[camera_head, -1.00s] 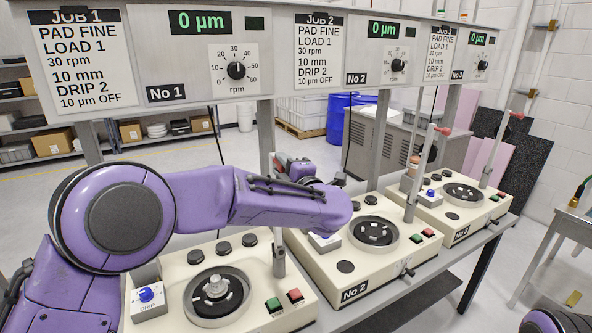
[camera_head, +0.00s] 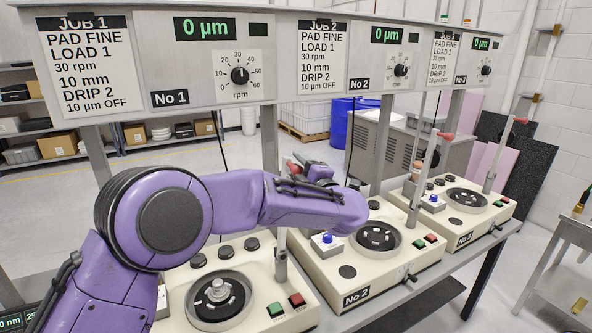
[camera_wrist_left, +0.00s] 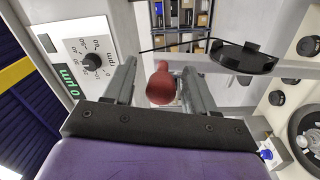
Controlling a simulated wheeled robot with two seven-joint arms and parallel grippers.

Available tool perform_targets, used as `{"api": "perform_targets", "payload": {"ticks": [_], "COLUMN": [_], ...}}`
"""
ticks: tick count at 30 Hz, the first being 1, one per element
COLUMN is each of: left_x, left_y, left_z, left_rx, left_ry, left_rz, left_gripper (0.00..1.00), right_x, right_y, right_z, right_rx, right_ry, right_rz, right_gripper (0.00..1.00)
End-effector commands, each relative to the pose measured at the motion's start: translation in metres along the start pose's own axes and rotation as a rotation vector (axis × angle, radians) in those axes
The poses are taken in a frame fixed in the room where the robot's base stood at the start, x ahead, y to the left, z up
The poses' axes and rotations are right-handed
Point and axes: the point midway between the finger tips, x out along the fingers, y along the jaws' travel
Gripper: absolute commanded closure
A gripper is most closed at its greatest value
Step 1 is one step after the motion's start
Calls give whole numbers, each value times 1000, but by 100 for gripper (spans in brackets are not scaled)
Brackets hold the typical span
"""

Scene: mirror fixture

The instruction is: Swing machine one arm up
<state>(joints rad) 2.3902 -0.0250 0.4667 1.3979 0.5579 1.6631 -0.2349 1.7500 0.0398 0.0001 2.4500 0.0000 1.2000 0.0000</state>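Machine one (camera_head: 170,310), cream with a dark round plate (camera_head: 240,292), is at lower left in the head view. The lower part of its grey arm (camera_head: 281,264) shows beside the plate; my left arm hides the middle. A red knob (camera_head: 293,166) shows just left of my left gripper (camera_head: 304,163). In the left wrist view, the red knob (camera_wrist_left: 160,84) is between the two fingers of the left gripper (camera_wrist_left: 161,80). Gaps show on both sides of it, so the gripper looks open around it. My right gripper is not in view.
Machine two (camera_head: 400,268) and machine three (camera_head: 475,222) stand to the right, their slanted levers ending in red knobs (camera_head: 447,135). The panel (camera_head: 215,80) with dials and job sheets spans above. Green and red buttons (camera_head: 297,299) are on machine one's front edge.

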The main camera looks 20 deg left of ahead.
Motion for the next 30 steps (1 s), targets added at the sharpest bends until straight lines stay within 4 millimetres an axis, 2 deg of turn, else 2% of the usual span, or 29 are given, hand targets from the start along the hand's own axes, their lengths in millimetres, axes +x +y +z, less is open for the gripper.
{"api": "perform_targets", "payload": {"ticks": [5, 8, 15, 21, 30], "left_x": [0, -9, -65, -99, -106], "left_y": [-1, -3, -6, -3, 0], "left_z": [0, 1, 3, 2, 2], "left_rx": [0, -1, 0, 0, 2], "left_ry": [1, 0, -2, 0, 0], "left_rz": [-1, 0, 3, 1, -1], "left_gripper": [44, 44, 44, 44, 44], "right_x": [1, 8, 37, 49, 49], "right_y": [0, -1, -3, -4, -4], "right_z": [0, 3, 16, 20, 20], "right_rx": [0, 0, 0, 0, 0], "right_ry": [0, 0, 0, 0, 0], "right_rz": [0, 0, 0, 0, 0], "right_gripper": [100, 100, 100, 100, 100]}}
